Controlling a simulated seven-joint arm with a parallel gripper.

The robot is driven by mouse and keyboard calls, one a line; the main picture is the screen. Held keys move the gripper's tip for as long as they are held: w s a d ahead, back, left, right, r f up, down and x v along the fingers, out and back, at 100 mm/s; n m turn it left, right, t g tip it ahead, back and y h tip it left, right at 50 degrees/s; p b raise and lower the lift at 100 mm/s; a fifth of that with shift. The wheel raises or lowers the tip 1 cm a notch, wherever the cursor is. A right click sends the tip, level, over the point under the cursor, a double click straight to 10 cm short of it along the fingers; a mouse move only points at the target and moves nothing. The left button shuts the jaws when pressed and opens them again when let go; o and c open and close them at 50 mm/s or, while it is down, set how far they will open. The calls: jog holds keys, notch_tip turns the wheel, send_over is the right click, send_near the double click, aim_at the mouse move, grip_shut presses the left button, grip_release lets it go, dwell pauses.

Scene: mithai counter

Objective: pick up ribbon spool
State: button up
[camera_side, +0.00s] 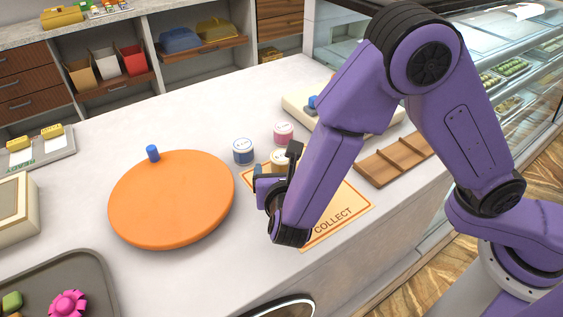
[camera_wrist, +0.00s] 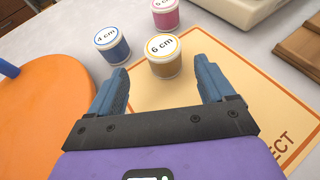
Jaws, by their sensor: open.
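Three labelled ribbon spools stand upright on the counter. The gold-brown spool (camera_wrist: 165,60), marked 6 cm, stands by the edge of the yellow COLLECT mat (camera_wrist: 232,70); in the side view its top (camera_side: 279,156) shows, with the rest partly hidden by my gripper. The blue spool (camera_side: 243,151), marked 4 cm, is to its left and also shows in the wrist view (camera_wrist: 112,46). The pink spool (camera_side: 283,133) is behind, its label partly cut off in the wrist view (camera_wrist: 165,14). My gripper (camera_wrist: 162,72) is open and empty, its fingers pointing towards the 6 cm spool.
An orange round board (camera_side: 170,205) with a blue peg (camera_side: 153,152) lies left of the spools. A wooden divided tray (camera_side: 392,162) and a cream device (camera_side: 300,103) are to the right and behind. A dark tray (camera_side: 60,262) is at front left.

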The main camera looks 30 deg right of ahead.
aim_at(282, 165)
jog(key=x, duration=0.5)
jog(key=shift+s+d, duration=0.1)
jog(key=shift+d, duration=0.15)
jog(key=c, duration=1.1)
